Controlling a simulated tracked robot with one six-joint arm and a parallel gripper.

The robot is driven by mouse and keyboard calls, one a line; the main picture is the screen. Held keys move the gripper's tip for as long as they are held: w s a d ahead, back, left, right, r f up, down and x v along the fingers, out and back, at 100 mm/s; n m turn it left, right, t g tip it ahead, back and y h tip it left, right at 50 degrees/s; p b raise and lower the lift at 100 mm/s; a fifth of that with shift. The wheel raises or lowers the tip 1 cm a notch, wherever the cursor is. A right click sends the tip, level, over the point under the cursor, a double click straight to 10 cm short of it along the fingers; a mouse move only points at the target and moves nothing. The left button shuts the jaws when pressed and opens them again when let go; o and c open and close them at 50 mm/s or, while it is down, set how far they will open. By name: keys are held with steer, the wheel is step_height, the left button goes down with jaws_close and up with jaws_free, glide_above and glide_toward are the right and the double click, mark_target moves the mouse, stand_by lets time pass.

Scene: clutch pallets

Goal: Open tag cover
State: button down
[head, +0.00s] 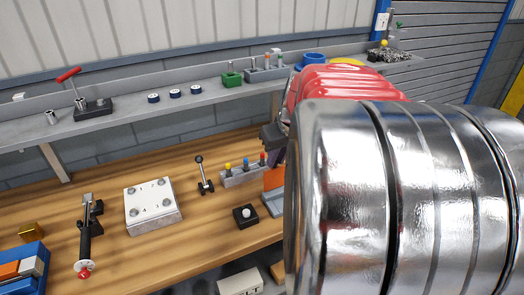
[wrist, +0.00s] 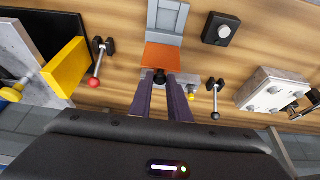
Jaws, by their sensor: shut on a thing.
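The tag cover appears to be the orange panel (wrist: 162,56) with a small dark knob (wrist: 160,76) at its near edge in the wrist view. It adjoins a grey plate (wrist: 165,18) on the bench. In the head view the orange panel (head: 273,178) looks raised, with the grey plate (head: 274,203) in front of it. My gripper (wrist: 162,82) has its two purple-grey fingers shut on the dark knob. In the head view only a dark part of my gripper (head: 272,138) shows; my silver and red arm hides the rest.
A block with coloured pegs (head: 240,176) stands just left of the panel. A yellow plate (wrist: 65,67) and a red-knobbed lever (wrist: 98,65) are left in the wrist view.

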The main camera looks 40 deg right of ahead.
steer(key=c, duration=1.7)
jaws_free()
steer(key=shift+s+f, duration=0.1)
steer(key=shift+f, duration=0.05)
steer(key=shift+o, duration=0.2)
steer(key=v, duration=1.3)
steer(key=shift+r, duration=0.35)
steer(key=shift+a, duration=0.15)
steer(key=s+a+f+n, duration=0.1)
steer(key=a+f, duration=0.2)
steer(key=a, duration=0.6)
steer(key=s+a+f+n, duration=0.1)
steer(key=a+f, duration=0.3)
steer(key=a, duration=0.6)
steer(key=s+a+f+n+t+y, duration=0.1)
steer(key=a+f, duration=0.3)
steer(key=a, duration=0.6)
steer(key=shift+s, duration=0.65)
